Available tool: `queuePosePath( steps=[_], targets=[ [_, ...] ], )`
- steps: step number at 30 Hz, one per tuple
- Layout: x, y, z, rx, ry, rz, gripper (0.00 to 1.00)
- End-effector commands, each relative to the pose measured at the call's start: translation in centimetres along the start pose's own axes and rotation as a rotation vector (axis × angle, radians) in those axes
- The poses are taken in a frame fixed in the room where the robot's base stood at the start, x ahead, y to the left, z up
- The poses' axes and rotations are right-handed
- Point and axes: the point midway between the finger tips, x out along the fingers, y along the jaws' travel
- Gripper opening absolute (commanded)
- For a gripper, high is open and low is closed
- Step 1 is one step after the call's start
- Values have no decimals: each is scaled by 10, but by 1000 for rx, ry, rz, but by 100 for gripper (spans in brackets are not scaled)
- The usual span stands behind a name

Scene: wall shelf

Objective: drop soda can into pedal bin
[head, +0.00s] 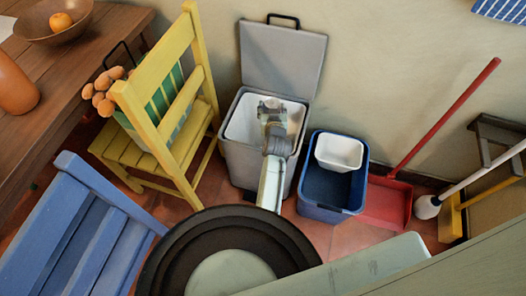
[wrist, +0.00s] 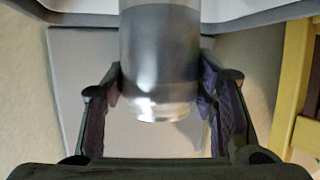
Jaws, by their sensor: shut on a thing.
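The pedal bin (head: 238,160) is light grey and stands by the wall with its lid (head: 283,58) raised and a white liner inside. My gripper (head: 272,108) is over the bin's open mouth in the head view. In the wrist view my gripper (wrist: 160,95) is shut on the soda can (wrist: 160,50), a silver-grey cylinder between the two fingers. The can's far part runs out of the top of the wrist view. In the head view the can is hidden or too small to make out.
A red dustpan (head: 388,205) and a brush lie further right. A blue chair (head: 85,215) is front left.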

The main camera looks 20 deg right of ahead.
Motion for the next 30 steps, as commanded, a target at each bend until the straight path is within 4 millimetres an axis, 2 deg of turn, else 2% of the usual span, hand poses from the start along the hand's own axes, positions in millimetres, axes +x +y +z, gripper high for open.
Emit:
queuePosePath(
  steps=[1,6,17,18,27,30],
  targets=[
    [5,0,12,0,-1,0,40],
    [11,0,27,1,0,0,40],
    [12,0,30,0,0,0,40],
    [12,0,30,0,0,0,56],
    [12,0,30,0,0,0,76],
    [12,0,30,0,0,0,76]
  ],
)
